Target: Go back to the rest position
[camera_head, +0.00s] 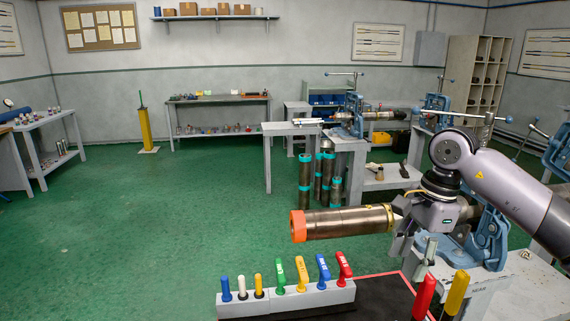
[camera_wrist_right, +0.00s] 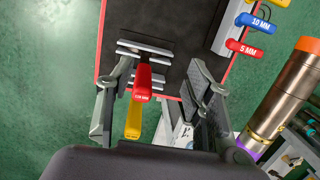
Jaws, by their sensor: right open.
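My right gripper (camera_head: 412,250) hangs pointing down above the near work table, in front of the pipe vise. In the right wrist view its two fingers (camera_wrist_right: 160,100) are spread wide and hold nothing. A red-handled tool (camera_head: 424,296) and a yellow-handled tool (camera_head: 455,293) stand upright below and to the right of the fingers. In the wrist view the red handle (camera_wrist_right: 143,84) and the yellow handle (camera_wrist_right: 134,119) show in the gap between the fingers; contact is not visible. My left gripper is out of view.
A pipe with an orange cap (camera_head: 345,222) sticks out left from the blue vise (camera_head: 490,238), close by my gripper. A grey holder (camera_head: 290,300) carries several coloured handles on the black mat (camera_head: 385,300). Green floor (camera_head: 150,240) is open to the left.

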